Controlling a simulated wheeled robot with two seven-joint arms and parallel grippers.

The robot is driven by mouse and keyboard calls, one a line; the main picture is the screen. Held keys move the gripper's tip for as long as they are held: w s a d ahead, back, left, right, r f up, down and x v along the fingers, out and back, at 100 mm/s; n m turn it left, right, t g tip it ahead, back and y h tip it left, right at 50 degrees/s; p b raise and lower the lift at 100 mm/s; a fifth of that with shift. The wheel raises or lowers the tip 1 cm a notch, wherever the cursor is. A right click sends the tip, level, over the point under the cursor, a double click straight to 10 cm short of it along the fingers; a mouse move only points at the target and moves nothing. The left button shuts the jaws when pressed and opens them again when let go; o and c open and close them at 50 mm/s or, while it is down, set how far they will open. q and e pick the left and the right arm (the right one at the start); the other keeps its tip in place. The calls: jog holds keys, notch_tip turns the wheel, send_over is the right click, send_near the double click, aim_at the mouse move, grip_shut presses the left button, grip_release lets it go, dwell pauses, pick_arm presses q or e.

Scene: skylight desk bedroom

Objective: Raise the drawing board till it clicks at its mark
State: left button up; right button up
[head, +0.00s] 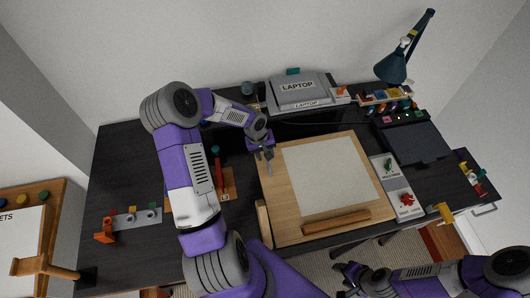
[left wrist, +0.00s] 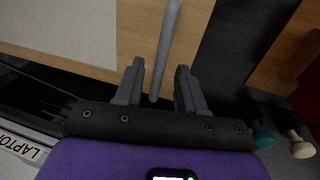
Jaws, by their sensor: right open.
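The drawing board (head: 269,192) is a wooden panel with a cream sheet (head: 330,175) and a wooden ledge (head: 336,222) near its front edge. It looks low over the desk; its exact tilt is hard to tell. My left gripper (head: 267,154) is at the board's upper left edge. In the left wrist view its fingers (left wrist: 159,90) are apart, with a grey rod (left wrist: 166,45) between them and gaps visible beside it. The board's wood (left wrist: 138,30) shows behind the rod. My right gripper (head: 350,278) is open and empty below the desk's front edge. No mark is readable.
A panel (head: 398,187) with green and red knobs lies right of the board. The laptop (head: 298,92) stands behind, and a lamp (head: 393,68) and dark tray (head: 425,145) are at the right. The left desk top (head: 125,165) has free room.

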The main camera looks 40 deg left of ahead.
pick_arm(q)
grip_shut()
jog(key=shift+w+r, duration=0.1)
jog(key=shift+w, duration=0.05)
